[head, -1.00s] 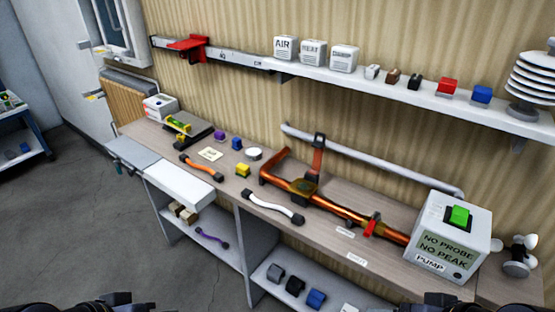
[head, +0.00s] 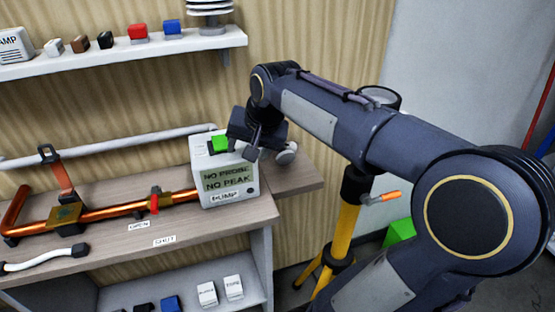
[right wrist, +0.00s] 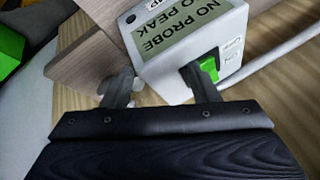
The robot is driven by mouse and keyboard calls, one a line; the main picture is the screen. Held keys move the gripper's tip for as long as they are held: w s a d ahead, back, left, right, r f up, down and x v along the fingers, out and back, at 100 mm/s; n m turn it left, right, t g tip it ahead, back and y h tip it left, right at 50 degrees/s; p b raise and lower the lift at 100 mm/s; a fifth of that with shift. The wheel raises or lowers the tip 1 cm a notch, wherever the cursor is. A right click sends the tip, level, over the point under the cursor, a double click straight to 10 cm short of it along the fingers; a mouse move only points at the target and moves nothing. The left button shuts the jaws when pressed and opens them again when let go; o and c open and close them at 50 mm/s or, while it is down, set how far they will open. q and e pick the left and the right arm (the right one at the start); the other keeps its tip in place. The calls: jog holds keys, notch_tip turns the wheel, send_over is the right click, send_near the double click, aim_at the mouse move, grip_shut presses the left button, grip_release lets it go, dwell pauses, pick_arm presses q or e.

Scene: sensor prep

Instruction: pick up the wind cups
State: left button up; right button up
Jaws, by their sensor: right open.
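The wind cups (head: 287,155) are a small pale rotor at the right end of the bench, just right of the white pump box (head: 231,189). In the head view my right gripper covers most of them, and only a pale cup shows beside it. My right gripper (head: 251,146) is open, pointing down above the pump box's right side and the cups. In the right wrist view its two fingers (right wrist: 165,84) are apart, one in front of the green switch (right wrist: 209,68), the other beside greyish pieces that may be the cups. My left gripper is out of view.
The pump box stands close beside the cups. Copper piping (head: 110,208) runs along the bench to it. A shelf (head: 120,52) with small blocks is above. A yellow tripod (head: 345,220) stands on the floor right of the bench, near my right arm.

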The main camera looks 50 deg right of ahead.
jog(key=w+d+f+m+g+h+b, duration=0.1)
jog(key=w+d+m+h+b, duration=0.15)
jog(key=d+m, duration=0.9)
jog(key=d+f+n, duration=0.1)
jog(key=d+f, duration=0.1)
jog(key=w+d+f+n+b, duration=0.1)
jog(key=d+f+n, duration=0.1)
jog(key=d, duration=0.1)
jog(key=w+d+f+n, duration=0.1)
jog(key=d+f, duration=0.1)
jog(key=shift+w+d+f+n+h, duration=0.15)
jog(key=shift+w+f+n+h, duration=0.05)
jog(key=shift+f+n+h, duration=0.15)
jog(key=shift+r, duration=0.1)
grip_shut()
